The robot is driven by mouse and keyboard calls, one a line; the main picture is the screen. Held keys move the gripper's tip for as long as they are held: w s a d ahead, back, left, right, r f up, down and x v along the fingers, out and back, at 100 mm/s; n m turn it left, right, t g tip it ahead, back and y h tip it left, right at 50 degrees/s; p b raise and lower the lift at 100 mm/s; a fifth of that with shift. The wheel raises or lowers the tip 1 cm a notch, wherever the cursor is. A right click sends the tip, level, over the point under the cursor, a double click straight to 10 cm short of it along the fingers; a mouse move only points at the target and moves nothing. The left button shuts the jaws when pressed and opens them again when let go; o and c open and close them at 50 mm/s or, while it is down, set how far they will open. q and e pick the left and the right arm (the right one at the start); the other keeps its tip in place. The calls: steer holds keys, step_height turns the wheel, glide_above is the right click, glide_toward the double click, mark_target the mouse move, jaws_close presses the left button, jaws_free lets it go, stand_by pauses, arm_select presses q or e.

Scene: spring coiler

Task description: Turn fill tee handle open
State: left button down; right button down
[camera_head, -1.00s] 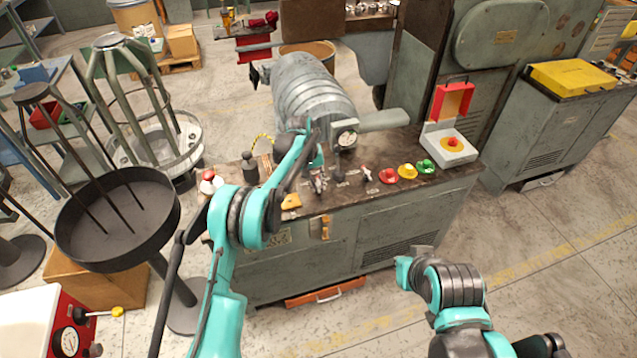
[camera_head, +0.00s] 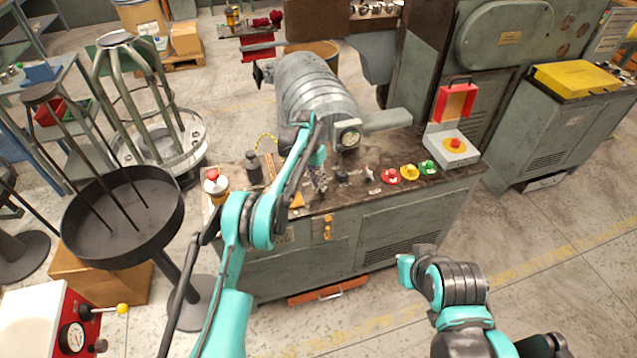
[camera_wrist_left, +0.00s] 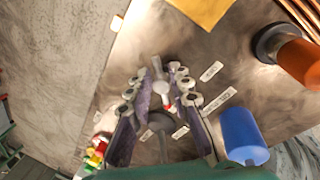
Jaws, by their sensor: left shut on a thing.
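My left gripper (camera_head: 319,187) reaches down to a small metal fitting on the spring coiler's bench top (camera_head: 400,190). In the left wrist view its two padded fingers (camera_wrist_left: 163,105) stand on either side of a small pale metal lever (camera_wrist_left: 158,72), which I take to be the fill tee handle. The gripper is shut on it; the exact contact is hard to see. A reddish bit and a dark round knob (camera_wrist_left: 160,122) show between and beyond the fingers. In the head view the arm and fingers hide most of the handle. My right arm's links show at the lower right, with no fingers visible.
A blue cylinder (camera_wrist_left: 240,135) stands close to the fingers. A black pan stand (camera_head: 125,245) is at the left. Floor is open at the right.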

stand_by(0.4)
arm_select(q)
steer(key=c, duration=1.4)
jaws_free()
steer(key=shift+r, duration=0.1)
step_height(320, 180, up, 12)
steer(key=w+a, duration=0.1)
steer(key=a, duration=0.1)
steer(key=shift+f, duration=0.2)
steer(key=shift+w, duration=0.1)
